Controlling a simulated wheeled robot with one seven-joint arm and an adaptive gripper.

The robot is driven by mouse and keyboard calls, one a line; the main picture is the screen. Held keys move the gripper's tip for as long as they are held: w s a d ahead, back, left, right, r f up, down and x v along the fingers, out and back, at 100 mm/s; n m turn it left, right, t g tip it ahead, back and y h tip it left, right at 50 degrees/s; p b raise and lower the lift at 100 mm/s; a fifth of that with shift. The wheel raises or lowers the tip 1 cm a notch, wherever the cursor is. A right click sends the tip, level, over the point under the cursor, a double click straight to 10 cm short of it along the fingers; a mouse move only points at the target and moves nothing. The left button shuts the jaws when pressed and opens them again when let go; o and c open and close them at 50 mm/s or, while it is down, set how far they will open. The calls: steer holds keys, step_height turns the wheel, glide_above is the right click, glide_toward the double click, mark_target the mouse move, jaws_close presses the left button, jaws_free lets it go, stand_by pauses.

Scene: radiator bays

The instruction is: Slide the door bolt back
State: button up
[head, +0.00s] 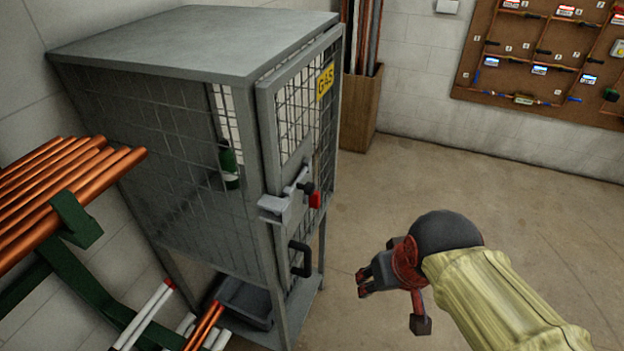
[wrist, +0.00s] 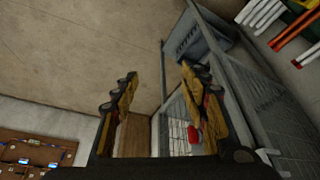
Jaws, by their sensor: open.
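A grey mesh gas cage (head: 160,45) stands left of centre in the head view, with a mesh door (head: 265,120) on its right-hand face. A pale grey bolt bar (head: 297,181) sits at mid-height on the door, beside a grey bracket (head: 272,203) and a red block (head: 314,200). A black pull handle (head: 300,259) is below. My gripper (head: 392,302) is open and empty, right of the door and lower than the bolt, apart from both. In the wrist view my gripper (wrist: 160,88) shows its spread fingers, with a red part (wrist: 193,133) by the right finger.
A green bottle (head: 229,165) stands inside the cage. Copper pipes (head: 60,185) on a green rack (head: 75,218) are at the left. The floor (head: 440,180) to the right is clear.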

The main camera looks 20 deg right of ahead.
steer(key=shift+d+f+m+g+p, duration=0.2)
steer(key=shift+d+m+g+p, duration=0.5)
steer(key=shift+d+g+p, duration=0.35)
steer(key=shift+c, duration=0.3)
steer(key=m+t+y+p, duration=0.8)
steer(key=m+y+p, duration=0.55)
steer(key=m, duration=0.85)
glide_toward(313, 189)
steer(key=w+f+y+b, duration=0.1)
steer(key=y+b, duration=0.1)
steer(key=shift+f+x, duration=0.1)
steer(key=shift+x, duration=2.05)
steer(key=shift+f+x, duration=0.15)
steer(key=shift+x, duration=2)
steer(key=shift+c, duration=0.3)
jaws_close()
